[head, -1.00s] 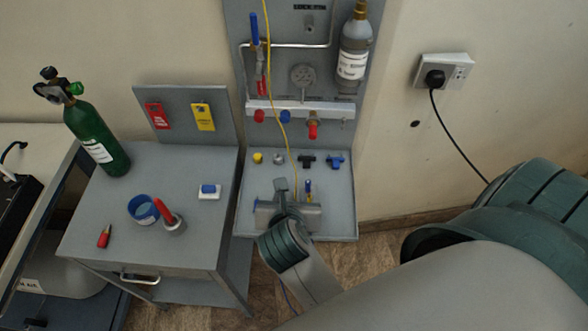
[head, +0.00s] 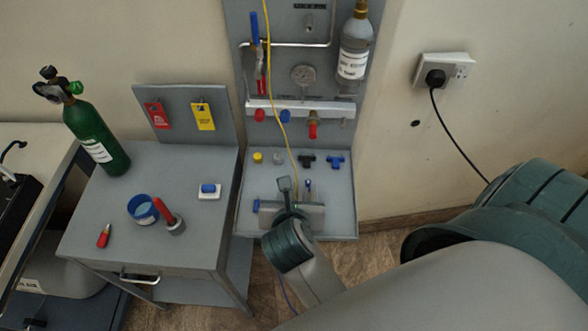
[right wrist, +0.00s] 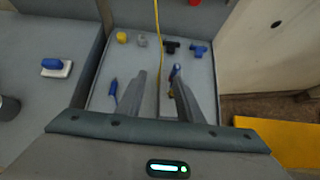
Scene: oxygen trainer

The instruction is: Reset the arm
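My right gripper (head: 296,190) hangs over the grey base tray (head: 340,222) of the upright panel. In the right wrist view its two fingers (right wrist: 160,78) are apart, with a gap between them and nothing visibly clamped. A yellow line (right wrist: 157,35) runs down into that gap. A small blue-tipped item (right wrist: 176,71) shows at the right finger; I cannot tell whether they touch. Another blue item (right wrist: 113,88) lies left of the fingers. My right arm comes in from the lower right. My left gripper is not in view.
Yellow (head: 258,157), grey, black (head: 307,161) and blue (head: 336,162) fittings line the tray's back. The left table (head: 100,235) holds a green cylinder (head: 98,140), a blue cup (head: 142,210) and red-handled items. A grey cylinder (head: 354,50) hangs on the panel. A plugged socket (head: 443,72) is at right.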

